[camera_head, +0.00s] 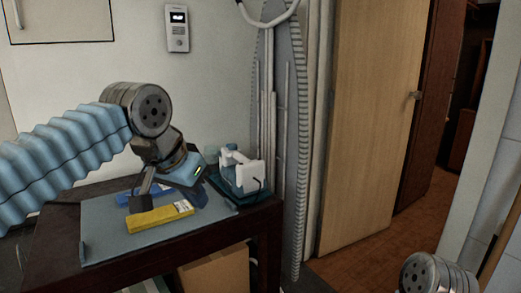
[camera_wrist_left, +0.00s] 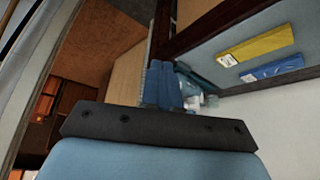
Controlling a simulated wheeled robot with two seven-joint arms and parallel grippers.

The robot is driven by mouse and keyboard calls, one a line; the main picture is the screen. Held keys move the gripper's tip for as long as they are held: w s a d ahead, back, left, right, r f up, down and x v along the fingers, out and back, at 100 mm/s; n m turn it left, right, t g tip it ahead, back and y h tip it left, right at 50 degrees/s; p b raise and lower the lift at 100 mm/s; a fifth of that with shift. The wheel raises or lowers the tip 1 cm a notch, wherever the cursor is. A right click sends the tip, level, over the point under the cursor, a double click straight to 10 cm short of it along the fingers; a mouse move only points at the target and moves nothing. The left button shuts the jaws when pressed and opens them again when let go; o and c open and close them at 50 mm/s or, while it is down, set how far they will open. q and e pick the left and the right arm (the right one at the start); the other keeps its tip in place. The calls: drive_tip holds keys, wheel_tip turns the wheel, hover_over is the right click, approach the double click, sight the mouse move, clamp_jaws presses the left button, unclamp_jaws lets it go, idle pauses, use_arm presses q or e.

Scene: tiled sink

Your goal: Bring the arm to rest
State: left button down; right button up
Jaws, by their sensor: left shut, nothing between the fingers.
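My left arm comes in from the left in the head view, bent over a dark table (camera_head: 225,226). My left gripper (camera_head: 187,173) is above the table, shut and empty, and the wrist partly covers what lies below. In the left wrist view its two blue fingers (camera_wrist_left: 162,84) are together. My right gripper is out of view; only a joint of my right arm shows at the bottom right.
A grey-blue tray (camera_head: 97,232) on the table holds a yellow box (camera_head: 160,218) and a blue box (camera_wrist_left: 272,68). An ironing board (camera_head: 296,130) leans beside a wooden door (camera_head: 375,110). Floor is clear by the doorway.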

use_arm(q)
drive_tip(key=w+d+f+g, duration=0.1)
drive_tip(key=w+d+f, duration=0.15)
drive_tip(key=f, duration=0.65)
drive_tip(key=w+d+f+g, duration=0.1)
drive_tip(key=w+f, duration=0.3)
drive_tip(key=f, duration=0.5)
wheel_tip(320, 180, down, 18)
drive_tip(key=n+g+h, duration=0.1)
drive_tip(key=n, duration=0.1)
drive_tip(key=s+a+f+n+g, duration=0.1)
drive_tip(key=s+f+n, duration=0.3)
drive_tip(key=s+f, duration=1.8)
wheel_tip(320, 180, down, 2)
drive_tip(key=shift+a+n+g+h, duration=0.3)
drive_tip(key=shift+a+n, duration=0.1)
drive_tip(key=shift+a, duration=0.2)
